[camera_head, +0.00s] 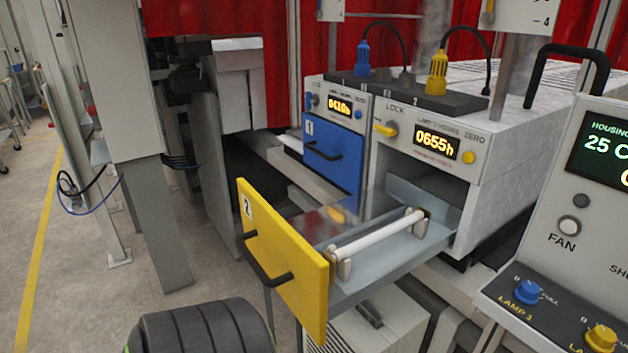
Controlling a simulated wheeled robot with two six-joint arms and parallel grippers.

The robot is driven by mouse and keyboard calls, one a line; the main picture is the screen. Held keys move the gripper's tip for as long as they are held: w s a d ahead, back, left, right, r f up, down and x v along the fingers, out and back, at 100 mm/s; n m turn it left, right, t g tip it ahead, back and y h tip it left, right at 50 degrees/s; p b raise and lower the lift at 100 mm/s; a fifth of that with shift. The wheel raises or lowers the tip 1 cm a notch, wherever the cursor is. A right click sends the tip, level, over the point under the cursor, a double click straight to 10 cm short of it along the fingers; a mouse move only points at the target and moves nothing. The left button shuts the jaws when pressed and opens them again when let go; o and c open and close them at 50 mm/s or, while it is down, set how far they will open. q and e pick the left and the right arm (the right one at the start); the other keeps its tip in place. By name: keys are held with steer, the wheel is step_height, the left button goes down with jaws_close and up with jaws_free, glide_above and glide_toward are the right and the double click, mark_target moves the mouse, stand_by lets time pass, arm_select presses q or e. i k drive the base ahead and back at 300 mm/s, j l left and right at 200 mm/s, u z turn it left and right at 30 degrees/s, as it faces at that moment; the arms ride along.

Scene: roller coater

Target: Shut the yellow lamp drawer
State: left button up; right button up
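The yellow lamp drawer (292,268), marked 2, is pulled out of its housing (465,175). Its yellow front has a black bar handle (262,268) and stands well clear of the housing. Inside the drawer lies a white tube lamp (378,236) between two end holders. The display above the opening reads 0655h. Neither of my grippers shows in this view.
The blue drawer (335,150), marked 1, is shut to the left of the yellow one. A control panel (560,250) with a FAN button and lamp knobs stands at the right. A dark ribbed round object (200,335) is at the bottom. Open floor (90,290) lies at the left.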

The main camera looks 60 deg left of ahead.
mark_target(292, 257)
steer(key=l+u, duration=0.15)
steer(key=u, duration=2.05)
